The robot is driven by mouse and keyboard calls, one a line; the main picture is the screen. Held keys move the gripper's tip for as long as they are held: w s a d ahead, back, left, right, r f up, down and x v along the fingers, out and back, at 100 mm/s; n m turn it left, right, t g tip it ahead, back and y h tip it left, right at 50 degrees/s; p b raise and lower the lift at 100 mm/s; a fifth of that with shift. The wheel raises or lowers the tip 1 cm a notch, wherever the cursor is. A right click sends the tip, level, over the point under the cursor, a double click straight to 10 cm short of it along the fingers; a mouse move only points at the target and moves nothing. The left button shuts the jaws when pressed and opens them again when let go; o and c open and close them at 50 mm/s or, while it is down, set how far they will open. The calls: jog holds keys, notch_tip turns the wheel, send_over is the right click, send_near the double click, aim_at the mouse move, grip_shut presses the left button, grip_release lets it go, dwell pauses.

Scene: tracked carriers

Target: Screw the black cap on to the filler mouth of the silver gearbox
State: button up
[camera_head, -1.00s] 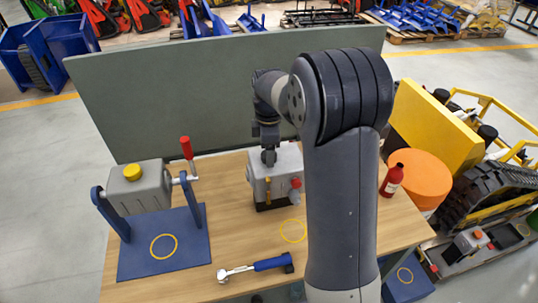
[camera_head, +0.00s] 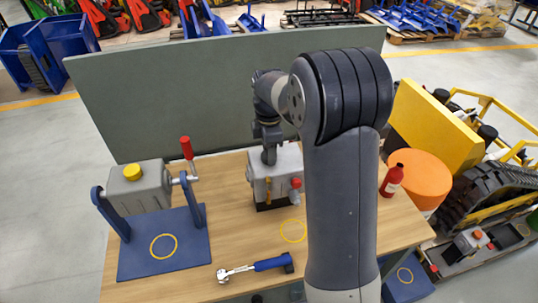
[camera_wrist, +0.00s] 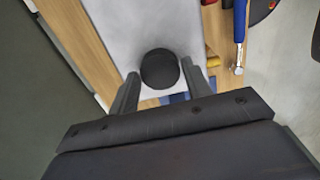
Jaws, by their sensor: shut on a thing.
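The silver gearbox (camera_head: 263,184) stands on the wooden bench behind my arm, with a yellow part and a red knob on its front side. My gripper (camera_head: 268,157) points down over its top. In the wrist view the black cap (camera_wrist: 160,70) is a round dark disc between the two fingers of my gripper (camera_wrist: 160,76), which are shut on it. The pale top of the gearbox (camera_wrist: 125,25) lies beneath it. The filler mouth is hidden under the cap, and I cannot tell whether the cap is seated or tilted.
A grey housing with a yellow cap (camera_head: 132,171) hangs in a blue stand (camera_head: 190,250) at left. A blue-handled wrench (camera_head: 258,267) lies in front. A red bottle (camera_head: 392,180) stands at right, and a grey-green panel (camera_head: 170,95) rises behind the bench.

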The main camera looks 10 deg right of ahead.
jog(key=shift+c, duration=1)
jog(key=m, duration=0.4)
jog(key=shift+m, duration=0.4)
jog(key=m, duration=0.4)
jog(key=shift+m, duration=0.4)
jog(key=m, duration=0.9)
jog(key=o, duration=1)
jog(key=shift+c, duration=0.2)
